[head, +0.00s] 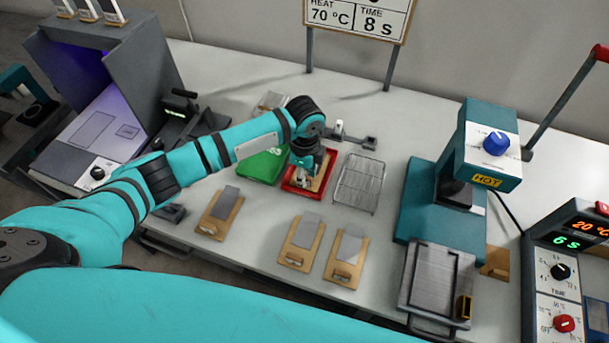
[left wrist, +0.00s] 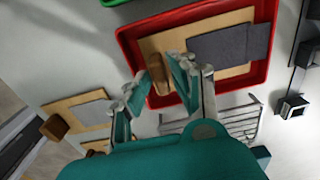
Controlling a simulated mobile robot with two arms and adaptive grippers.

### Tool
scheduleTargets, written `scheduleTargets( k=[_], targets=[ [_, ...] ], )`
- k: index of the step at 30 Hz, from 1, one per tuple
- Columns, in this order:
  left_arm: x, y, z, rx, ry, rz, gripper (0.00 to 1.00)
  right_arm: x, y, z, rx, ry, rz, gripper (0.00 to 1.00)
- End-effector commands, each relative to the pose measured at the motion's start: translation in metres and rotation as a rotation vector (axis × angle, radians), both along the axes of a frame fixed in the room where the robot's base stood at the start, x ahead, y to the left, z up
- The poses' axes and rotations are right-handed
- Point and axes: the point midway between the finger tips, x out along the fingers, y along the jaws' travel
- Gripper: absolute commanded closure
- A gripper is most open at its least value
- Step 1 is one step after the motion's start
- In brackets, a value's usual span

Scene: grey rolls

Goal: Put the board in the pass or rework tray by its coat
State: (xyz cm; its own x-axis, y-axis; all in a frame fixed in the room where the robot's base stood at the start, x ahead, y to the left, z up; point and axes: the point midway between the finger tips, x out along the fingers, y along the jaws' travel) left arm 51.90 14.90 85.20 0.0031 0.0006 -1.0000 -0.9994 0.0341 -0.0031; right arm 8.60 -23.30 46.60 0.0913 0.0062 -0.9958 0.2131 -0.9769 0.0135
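A wooden board with a dark grey coated panel (left wrist: 228,46) lies within the red tray (left wrist: 262,45). In the head view the red tray (head: 287,186) is partly hidden by my left arm. My left gripper (left wrist: 160,72) has its fingertips close on both sides of the board's wooden block (left wrist: 158,80) and appears shut on it; in the head view the gripper (head: 308,168) is over the tray. The green tray (head: 262,167) stands just left of the red one, its lettering partly hidden. My right gripper is not in view.
Three boards with grey panels, left (head: 218,212), middle (head: 301,242) and right (head: 346,255), lie near the front edge. A wire rack (head: 360,183) stands right of the red tray. A teal press (head: 440,205) is farther right, and a grey booth (head: 105,75) at left.

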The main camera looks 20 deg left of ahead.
Motion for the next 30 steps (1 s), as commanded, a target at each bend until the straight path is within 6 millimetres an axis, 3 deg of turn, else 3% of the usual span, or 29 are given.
scheduleTargets(
  k=[15, 21, 30],
  targets=[
    [0.001, 0.0, 0.098, -0.001, -0.003, -0.001, 0.77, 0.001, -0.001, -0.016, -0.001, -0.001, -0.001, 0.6],
    [0.0, 0.0, 0.112, 0.0, 0.001, 0.0, 0.77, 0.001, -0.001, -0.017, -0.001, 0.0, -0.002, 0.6],
    [0.0, 0.0, 0.113, 0.0, 0.0, 0.0, 0.77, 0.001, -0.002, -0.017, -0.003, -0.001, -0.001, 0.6]
  ],
)
